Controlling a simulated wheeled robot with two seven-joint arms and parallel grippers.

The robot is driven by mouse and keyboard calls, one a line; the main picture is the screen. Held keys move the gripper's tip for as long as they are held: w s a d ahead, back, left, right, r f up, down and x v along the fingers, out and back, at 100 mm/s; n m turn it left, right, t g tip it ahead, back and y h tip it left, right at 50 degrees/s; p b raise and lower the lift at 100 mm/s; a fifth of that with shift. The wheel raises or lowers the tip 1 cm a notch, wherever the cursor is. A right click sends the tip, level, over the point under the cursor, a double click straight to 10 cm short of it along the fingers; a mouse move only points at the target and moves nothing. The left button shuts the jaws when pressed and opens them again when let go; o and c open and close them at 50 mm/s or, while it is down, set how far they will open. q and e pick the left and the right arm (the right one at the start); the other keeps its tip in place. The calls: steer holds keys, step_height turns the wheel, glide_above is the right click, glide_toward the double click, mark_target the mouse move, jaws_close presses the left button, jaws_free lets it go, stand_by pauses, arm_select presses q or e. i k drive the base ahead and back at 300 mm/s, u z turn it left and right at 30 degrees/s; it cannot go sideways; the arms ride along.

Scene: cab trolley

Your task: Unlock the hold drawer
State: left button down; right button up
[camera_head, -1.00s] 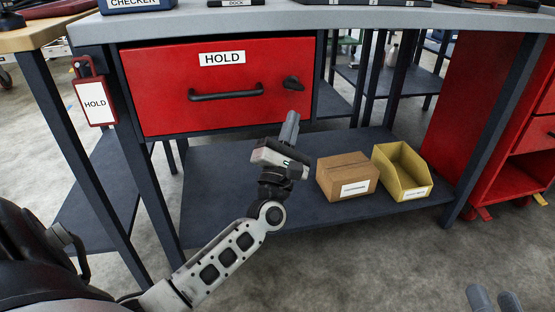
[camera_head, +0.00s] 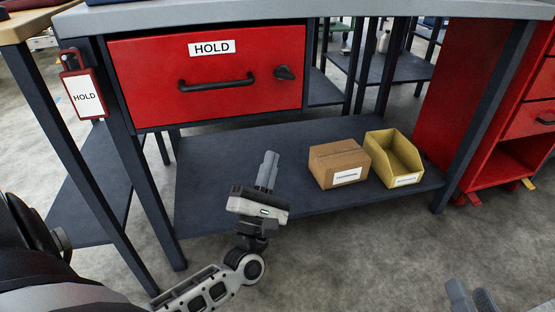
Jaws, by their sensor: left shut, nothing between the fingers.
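The red hold drawer (camera_head: 160,95) is closed under the bench top, with a white HOLD label (camera_head: 211,48) and a black bar handle (camera_head: 217,82). A small black turn latch (camera_head: 285,73) sits on its front, right of the handle. My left gripper (camera_head: 270,156) is shut and empty, fingers pointing up, in front of the lower shelf. It is below the latch and apart from it. My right gripper (camera_head: 471,293) shows only its fingertips at the bottom right edge; they stand apart with nothing seen between them.
A red-framed HOLD tag (camera_head: 85,96) hangs at the bench's left leg. A cardboard box (camera_head: 338,163) and a yellow bin (camera_head: 395,158) stand on the lower shelf (camera_head: 215,180). A red cabinet (camera_head: 462,100) stands at the right. The space before the drawer front is clear.

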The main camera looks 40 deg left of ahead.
mark_target(282, 73)
steer(key=k, duration=1)
